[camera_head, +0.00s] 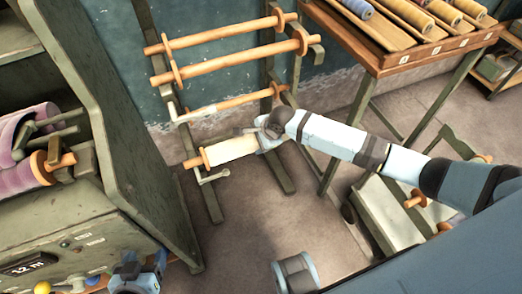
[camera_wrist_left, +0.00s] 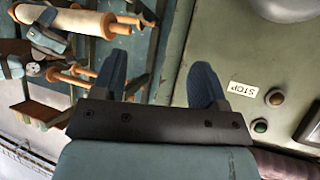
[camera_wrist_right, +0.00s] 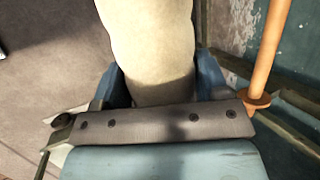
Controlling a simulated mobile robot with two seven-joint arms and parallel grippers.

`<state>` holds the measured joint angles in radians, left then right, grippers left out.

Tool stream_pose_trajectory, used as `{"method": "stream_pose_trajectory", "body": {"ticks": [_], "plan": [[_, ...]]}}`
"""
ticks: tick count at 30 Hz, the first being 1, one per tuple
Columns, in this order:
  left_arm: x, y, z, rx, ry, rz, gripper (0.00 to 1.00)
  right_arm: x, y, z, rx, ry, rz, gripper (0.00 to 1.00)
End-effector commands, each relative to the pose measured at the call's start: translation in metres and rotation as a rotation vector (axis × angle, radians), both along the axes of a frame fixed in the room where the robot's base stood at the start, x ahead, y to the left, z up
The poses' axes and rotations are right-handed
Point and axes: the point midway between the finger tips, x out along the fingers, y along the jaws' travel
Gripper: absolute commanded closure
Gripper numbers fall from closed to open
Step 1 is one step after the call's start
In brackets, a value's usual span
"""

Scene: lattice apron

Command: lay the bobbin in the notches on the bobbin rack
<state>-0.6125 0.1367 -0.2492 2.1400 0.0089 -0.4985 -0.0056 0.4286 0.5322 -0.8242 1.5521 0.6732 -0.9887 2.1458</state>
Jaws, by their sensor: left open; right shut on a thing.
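The cream bobbin (camera_head: 230,150) has a wooden rod and flange at its left end. My right gripper (camera_head: 266,138) is shut on it near its right end. The bobbin also fills the space between the fingers in the right wrist view (camera_wrist_right: 150,45). It lies level at the lower part of the green bobbin rack (camera_head: 203,190); I cannot tell whether its ends touch the notches. The right end is hidden by my gripper. My left gripper (camera_head: 138,274) is open and empty at the bottom left, away from the rack; its fingers show in the left wrist view (camera_wrist_left: 160,85).
Wooden rods (camera_head: 230,62) lie across the rack above the bobbin. A green machine (camera_head: 120,130) with purple rolls (camera_head: 25,135) stands at the left. A wooden table (camera_head: 400,55) with thread spools is at the upper right.

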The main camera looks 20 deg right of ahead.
Motion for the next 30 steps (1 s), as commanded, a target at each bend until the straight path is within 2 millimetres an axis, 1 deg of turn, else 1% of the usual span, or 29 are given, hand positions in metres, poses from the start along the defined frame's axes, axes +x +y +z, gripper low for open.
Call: {"method": "stream_pose_trajectory", "body": {"ticks": [1, 13, 15, 17, 20, 24, 30], "plan": [[0.000, -0.001, -0.008, -0.006, -0.003, 0.000, 0.33, 0.007, 0.000, -0.005, 0.001, -0.004, 0.000, 0.72], [0.004, -0.012, -0.013, -0.065, -0.054, -0.011, 0.33, 0.045, 0.002, -0.006, 0.000, -0.004, 0.001, 0.72], [0.004, -0.014, -0.013, -0.077, -0.064, -0.013, 0.33, 0.052, 0.002, -0.006, 0.001, -0.005, 0.001, 0.72], [0.004, -0.015, -0.003, -0.083, -0.070, -0.015, 0.33, 0.057, 0.003, -0.002, 0.003, -0.002, -0.001, 0.72], [0.005, -0.015, 0.000, -0.082, -0.076, -0.015, 0.33, 0.066, 0.003, -0.003, 0.003, -0.002, -0.001, 0.72], [0.005, -0.013, -0.001, -0.080, -0.076, -0.014, 0.33, 0.079, 0.004, -0.005, 0.003, -0.002, -0.001, 0.72], [0.005, -0.012, -0.005, -0.078, -0.073, -0.014, 0.33, 0.093, 0.004, -0.008, 0.001, -0.002, 0.000, 0.72]]}}
